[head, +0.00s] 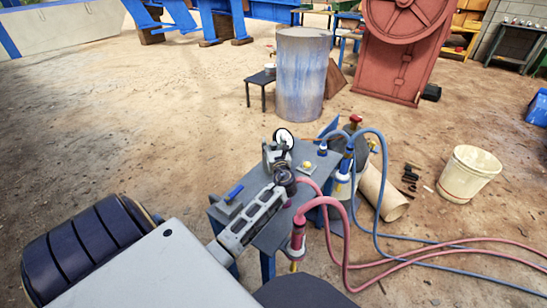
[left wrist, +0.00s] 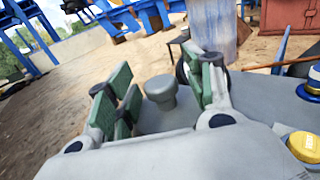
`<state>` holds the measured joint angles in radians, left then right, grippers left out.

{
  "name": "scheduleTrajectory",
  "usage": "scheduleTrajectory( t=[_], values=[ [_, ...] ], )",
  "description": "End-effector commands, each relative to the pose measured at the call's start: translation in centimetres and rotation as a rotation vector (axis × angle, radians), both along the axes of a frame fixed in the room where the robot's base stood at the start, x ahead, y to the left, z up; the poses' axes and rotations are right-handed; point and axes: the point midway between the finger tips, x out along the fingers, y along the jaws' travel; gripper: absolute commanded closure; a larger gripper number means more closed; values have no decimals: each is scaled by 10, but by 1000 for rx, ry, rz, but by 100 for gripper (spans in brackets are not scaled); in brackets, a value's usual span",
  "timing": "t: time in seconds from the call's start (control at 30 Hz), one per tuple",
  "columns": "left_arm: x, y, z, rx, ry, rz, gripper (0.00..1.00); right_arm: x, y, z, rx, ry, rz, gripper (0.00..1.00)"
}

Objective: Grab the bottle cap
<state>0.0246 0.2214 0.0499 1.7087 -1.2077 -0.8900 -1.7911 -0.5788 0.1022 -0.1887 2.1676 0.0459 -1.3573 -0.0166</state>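My left gripper (head: 276,156) is over the small grey table (head: 275,235) in the head view. In the left wrist view its two green-padded fingers (left wrist: 160,74) stand apart, one on each side of a grey knob-shaped piece with a wide round top (left wrist: 161,92). This piece may be the bottle cap; I cannot be sure. I see no clear contact between pads and knob. A yellow round cap (left wrist: 304,146) is outside the fingers at the right, and a blue-topped part (left wrist: 311,86) is beyond it. My right gripper is in neither view.
Red and blue hoses (head: 329,214) run from the table to the right. A metal drum (head: 301,75) stands behind it, near a red machine (head: 403,45). A cream bucket (head: 468,174) is at the right. Open dirt floor lies to the left.

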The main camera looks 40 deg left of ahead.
Motion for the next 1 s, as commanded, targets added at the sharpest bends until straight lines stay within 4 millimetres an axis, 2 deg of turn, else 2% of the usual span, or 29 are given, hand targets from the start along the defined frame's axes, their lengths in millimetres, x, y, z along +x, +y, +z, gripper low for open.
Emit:
scheduleTrajectory(
  t=[0.03,0.4,1.0],
  values=[
    [0,0,0,0,0,0,55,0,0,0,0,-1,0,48],
    [0,0,0,0,0,0,100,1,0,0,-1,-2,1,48],
    [0,0,6,1,-2,0,100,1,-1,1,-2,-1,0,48]
  ],
)
